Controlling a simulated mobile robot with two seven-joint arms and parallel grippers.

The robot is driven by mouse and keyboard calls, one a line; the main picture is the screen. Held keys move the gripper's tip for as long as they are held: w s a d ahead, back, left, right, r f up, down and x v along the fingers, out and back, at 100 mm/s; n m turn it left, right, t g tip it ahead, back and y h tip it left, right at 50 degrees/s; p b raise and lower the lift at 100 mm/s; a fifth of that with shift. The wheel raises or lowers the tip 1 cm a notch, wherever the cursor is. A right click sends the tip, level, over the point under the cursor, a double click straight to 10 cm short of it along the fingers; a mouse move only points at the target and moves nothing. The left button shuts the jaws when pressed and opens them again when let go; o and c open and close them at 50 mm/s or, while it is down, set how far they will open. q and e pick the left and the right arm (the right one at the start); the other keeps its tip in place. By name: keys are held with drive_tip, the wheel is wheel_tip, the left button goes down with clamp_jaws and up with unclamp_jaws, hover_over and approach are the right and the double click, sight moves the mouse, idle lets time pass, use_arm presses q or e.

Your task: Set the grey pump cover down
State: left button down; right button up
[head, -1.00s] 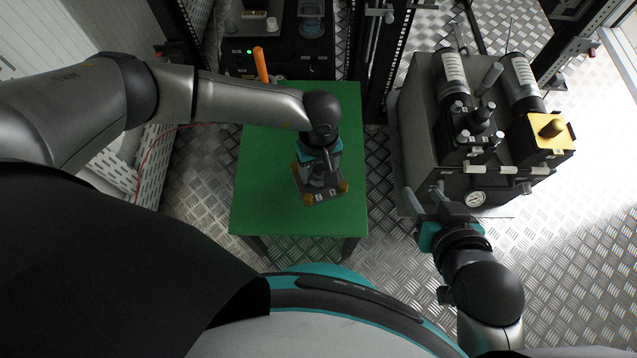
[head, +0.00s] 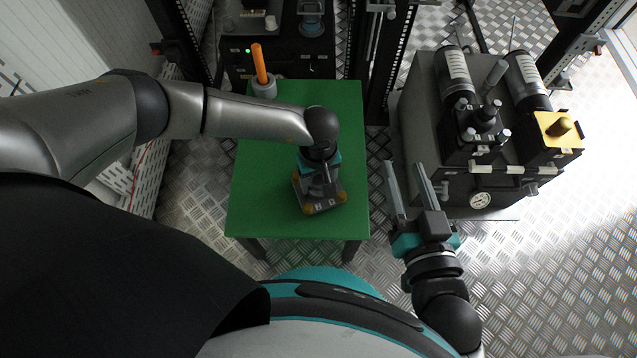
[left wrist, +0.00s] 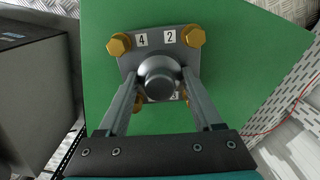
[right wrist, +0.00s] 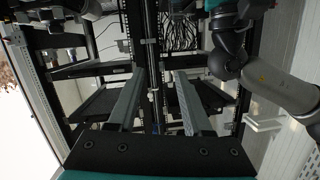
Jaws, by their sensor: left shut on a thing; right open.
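The grey pump cover (head: 328,206) is a squarish plate with brass bolts at its corners and a round grey knob in the middle. My left gripper (head: 318,182) is shut on the knob and holds the cover over the green table (head: 262,195). In the left wrist view the cover (left wrist: 128,62) shows number labels, with 4 and 2 readable, and the knob (left wrist: 160,76) sits between the fingers. I cannot tell whether the cover touches the table. My right gripper (head: 405,168) is open and empty over the floor, left of the pump unit's front.
An orange handle (head: 259,62) stands in a grey holder (head: 264,88) at the table's back left. The pump unit (head: 425,120), with cylinders, a gauge and a yellow plate (head: 556,140), stands to the right. Black racks rise behind. The table around the cover is clear.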

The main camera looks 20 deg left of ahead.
use_arm(q)
drive_tip(key=shift+f, duration=0.65)
use_arm(e)
drive_tip(key=shift+s+a+r+t, duration=0.35)
drive_tip(key=shift+r+t, duration=0.1)
drive_tip(key=shift+t, duration=0.35)
use_arm(q)
drive_tip(key=shift+c, duration=0.2)
unclamp_jaws()
drive_tip(key=shift+f, duration=0.15)
